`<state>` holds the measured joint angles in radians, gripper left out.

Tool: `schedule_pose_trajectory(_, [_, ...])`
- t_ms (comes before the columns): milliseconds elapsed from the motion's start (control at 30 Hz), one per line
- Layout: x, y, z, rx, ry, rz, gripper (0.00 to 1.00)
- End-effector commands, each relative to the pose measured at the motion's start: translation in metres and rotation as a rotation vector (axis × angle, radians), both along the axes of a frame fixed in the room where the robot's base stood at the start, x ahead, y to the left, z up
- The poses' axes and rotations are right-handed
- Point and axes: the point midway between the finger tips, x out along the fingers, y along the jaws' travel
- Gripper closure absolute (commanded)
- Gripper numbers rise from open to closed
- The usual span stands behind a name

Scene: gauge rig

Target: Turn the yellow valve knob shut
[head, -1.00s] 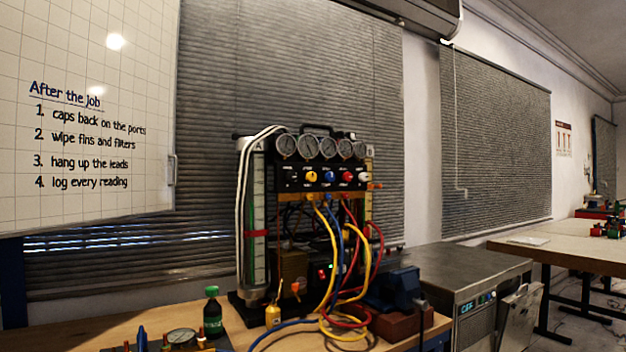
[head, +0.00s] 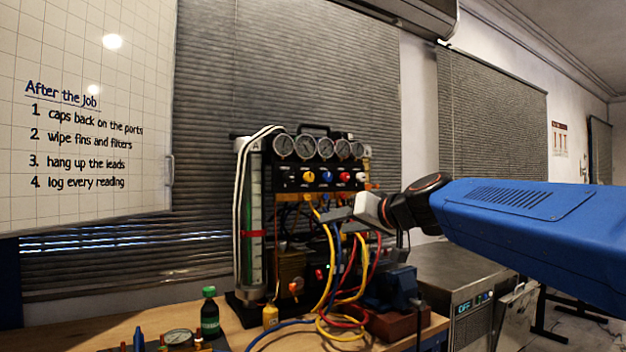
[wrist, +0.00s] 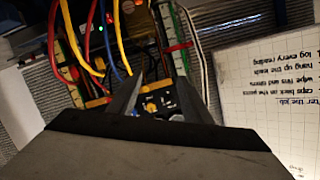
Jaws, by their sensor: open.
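The yellow valve knob (head: 309,177) is on the black panel of the gauge rig (head: 318,181), at the left of a row with a blue knob (head: 326,178), a red knob (head: 345,177) and a white knob (head: 360,177). In the wrist view the yellow knob (wrist: 151,107) shows between the fingers. My gripper (head: 326,214) is in front of the rig, below the knob row in the head view. It is open and empty, and apart from the yellow knob. The wrist view shows its two fingers (wrist: 160,98) spread. The lower wrist view is blocked by the gripper body.
Yellow, blue and red hoses (head: 338,265) hang below the panel, close to my gripper. Several gauges (head: 325,147) sit above the knobs. A blue vise (head: 390,289) stands at right.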

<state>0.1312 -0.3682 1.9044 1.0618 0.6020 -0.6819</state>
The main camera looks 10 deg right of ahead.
Motion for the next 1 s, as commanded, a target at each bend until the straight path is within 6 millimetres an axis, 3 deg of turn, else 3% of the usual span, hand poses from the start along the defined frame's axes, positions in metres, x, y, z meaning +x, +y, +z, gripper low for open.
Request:
schedule_pose_trajectory(33, [0.021, -0.009, 0.026, 0.027, -0.050, -0.020, 0.55])
schedule_pose_trajectory(100, [0.041, -0.019, 0.056, 0.059, -0.113, -0.044, 0.55])
schedule_pose_trajectory(200, [0.061, -0.031, 0.088, 0.092, -0.177, -0.072, 0.55])
schedule_pose_trajectory(300, [0.071, -0.039, 0.105, 0.111, -0.212, -0.088, 0.55])
schedule_pose_trajectory(567, [0.091, -0.036, 0.110, 0.118, -0.223, -0.093, 0.55])
schedule_pose_trajectory(1000, [0.162, -0.012, 0.109, 0.119, -0.222, -0.093, 0.55])
